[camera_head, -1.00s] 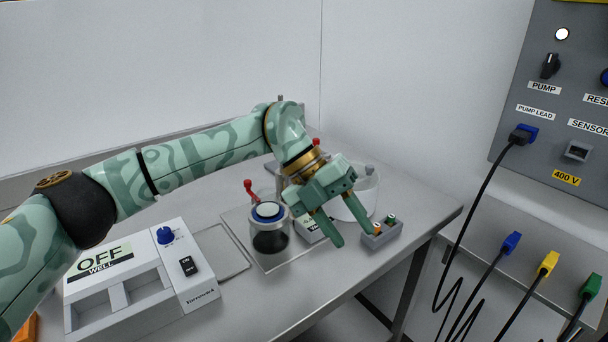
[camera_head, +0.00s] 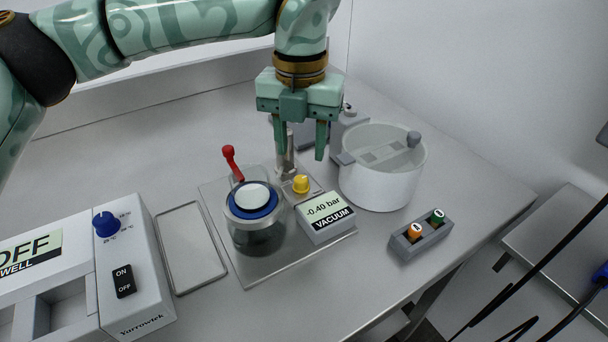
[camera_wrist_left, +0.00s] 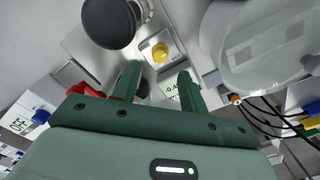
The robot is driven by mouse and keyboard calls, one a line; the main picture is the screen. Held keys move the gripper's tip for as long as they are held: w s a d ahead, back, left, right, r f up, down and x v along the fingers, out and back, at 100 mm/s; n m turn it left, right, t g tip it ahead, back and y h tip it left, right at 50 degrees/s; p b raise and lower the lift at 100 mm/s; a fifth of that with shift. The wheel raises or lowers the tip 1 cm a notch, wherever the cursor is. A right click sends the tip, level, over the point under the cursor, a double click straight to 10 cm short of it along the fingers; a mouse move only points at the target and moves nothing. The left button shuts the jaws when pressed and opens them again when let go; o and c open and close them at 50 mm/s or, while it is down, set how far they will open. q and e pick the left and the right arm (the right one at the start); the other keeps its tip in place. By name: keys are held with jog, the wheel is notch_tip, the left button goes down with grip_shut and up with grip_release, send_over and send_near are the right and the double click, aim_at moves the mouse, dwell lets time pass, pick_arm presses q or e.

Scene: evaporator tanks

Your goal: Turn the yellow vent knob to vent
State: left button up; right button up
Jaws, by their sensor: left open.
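The yellow vent knob (camera_head: 301,184) sits on a small plate behind the vacuum gauge box (camera_head: 326,215), which reads -0.40 bar and VACUUM. My left gripper (camera_head: 300,155) is open and empty, with its fingers pointing down above and behind the knob in the head view. In the left wrist view the knob (camera_wrist_left: 160,53) shows beyond the gap between the two fingers (camera_wrist_left: 160,85), apart from them. The knob's set position cannot be read. My right gripper is not in view.
A jar with a blue ring (camera_head: 252,215) and a red-handled lever (camera_head: 231,160) stand left of the knob. A white round pot (camera_head: 382,175) stands to the right. A grey block with orange and green caps (camera_head: 420,237) is at front right.

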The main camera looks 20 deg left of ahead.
aim_at(301, 178)
pick_arm(q)
notch_tip(301, 178, down, 6)
jog(key=shift+s+f+b, duration=0.1)
jog(key=shift+b, duration=0.9)
grip_shut()
